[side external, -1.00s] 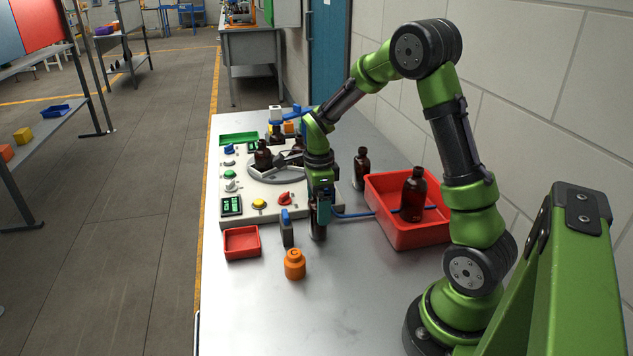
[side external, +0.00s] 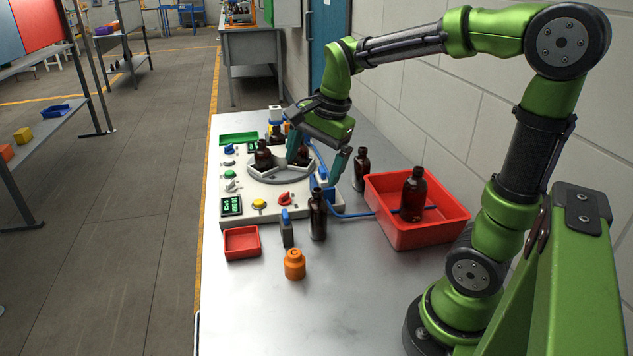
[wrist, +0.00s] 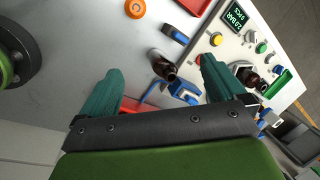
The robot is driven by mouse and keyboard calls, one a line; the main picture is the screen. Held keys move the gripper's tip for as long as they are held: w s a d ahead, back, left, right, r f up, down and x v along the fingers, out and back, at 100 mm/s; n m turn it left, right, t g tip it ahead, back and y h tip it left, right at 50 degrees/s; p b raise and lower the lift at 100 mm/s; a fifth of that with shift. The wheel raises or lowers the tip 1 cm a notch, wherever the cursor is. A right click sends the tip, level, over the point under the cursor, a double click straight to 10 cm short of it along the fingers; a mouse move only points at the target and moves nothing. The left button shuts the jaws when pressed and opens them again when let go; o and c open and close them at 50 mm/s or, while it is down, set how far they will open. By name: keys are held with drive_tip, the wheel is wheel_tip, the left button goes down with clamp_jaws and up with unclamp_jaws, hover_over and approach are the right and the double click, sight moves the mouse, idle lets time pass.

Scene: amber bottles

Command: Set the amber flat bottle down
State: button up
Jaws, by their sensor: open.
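The amber flat bottle (side external: 318,216) stands upright on the metal table, beside a small grey block with a blue top (side external: 287,230). My gripper (side external: 312,172) is open, above and behind the bottle in the side view, and apart from it. In the wrist view, my gripper's teal fingers (wrist: 163,66) are spread wide with nothing held. The bottle (wrist: 164,68) shows beyond the fingers there, in the gap between them.
A red bin (side external: 400,236) holds another amber bottle (side external: 412,190). One more bottle (side external: 361,172) stands behind it. Bottles sit on the panel's grey ring (side external: 268,179). An orange jar (side external: 294,265) and small red tray (side external: 241,243) are in front.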

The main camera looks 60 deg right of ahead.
drive_tip(key=s+a+r+n+t+y, duration=0.1)
drive_tip(key=s+a+n+t, duration=0.3)
drive_tip(key=s+a+n, duration=0.5)
drive_tip(key=n, duration=0.5)
drive_tip(key=shift+a+r, duration=0.15)
drive_tip(key=shift+a, duration=0.1)
